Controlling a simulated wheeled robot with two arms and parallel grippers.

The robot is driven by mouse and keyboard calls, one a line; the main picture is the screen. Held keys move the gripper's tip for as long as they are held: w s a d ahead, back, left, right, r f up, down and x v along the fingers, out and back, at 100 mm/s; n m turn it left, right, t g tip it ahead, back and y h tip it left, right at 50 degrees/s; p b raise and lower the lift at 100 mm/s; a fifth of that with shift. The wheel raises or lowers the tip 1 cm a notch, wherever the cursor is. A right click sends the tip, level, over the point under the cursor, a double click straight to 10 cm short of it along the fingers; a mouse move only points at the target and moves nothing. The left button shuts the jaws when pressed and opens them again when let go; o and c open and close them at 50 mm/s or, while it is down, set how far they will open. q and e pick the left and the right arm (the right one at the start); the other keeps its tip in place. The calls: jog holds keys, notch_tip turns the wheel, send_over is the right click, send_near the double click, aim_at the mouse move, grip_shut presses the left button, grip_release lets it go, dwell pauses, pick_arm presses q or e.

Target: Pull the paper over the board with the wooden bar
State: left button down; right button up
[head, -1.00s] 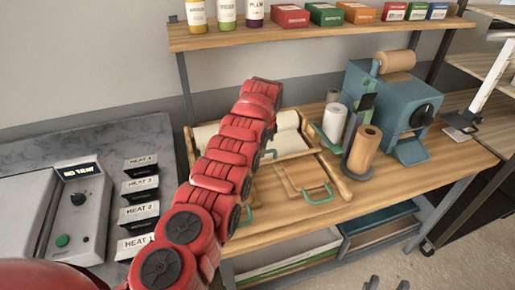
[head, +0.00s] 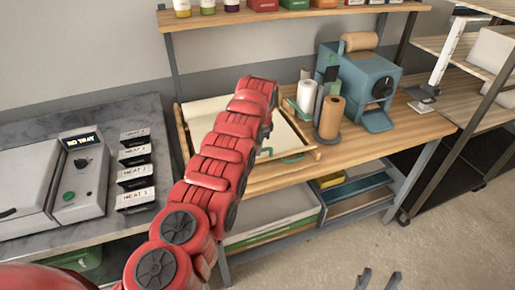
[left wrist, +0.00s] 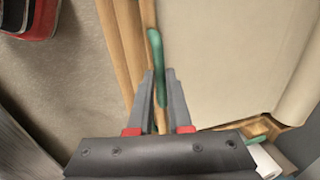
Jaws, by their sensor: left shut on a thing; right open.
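The cream paper (head: 205,113) lies spread over the board on the bench, partly hidden by my left arm. It also fills the right of the left wrist view (left wrist: 225,60). The wooden bar (left wrist: 132,55) runs along the paper's edge, with a green handle (left wrist: 156,50) on it. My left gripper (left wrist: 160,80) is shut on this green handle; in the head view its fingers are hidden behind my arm. My right gripper (head: 379,280) is open and empty, low over the floor.
White and brown rolls (head: 331,117) stand just right of the board, by a blue machine (head: 360,85). A shelf with bottles and boxes (head: 290,18) hangs above. Open drawers (head: 275,215) are below.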

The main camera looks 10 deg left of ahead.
pick_arm(q)
jog(key=shift+w, duration=0.1)
jog(key=c, duration=0.8)
grip_release()
jog(key=shift+c, duration=0.2)
jog(key=shift+r+b, duration=0.55)
jog(key=shift+b, duration=0.1)
notch_tip(320, 180, up, 16)
jog(key=s+d+p, duration=0.1)
jog(key=s, duration=0.2)
jog(key=shift+d, duration=0.4)
jog(key=shift+f, duration=0.1)
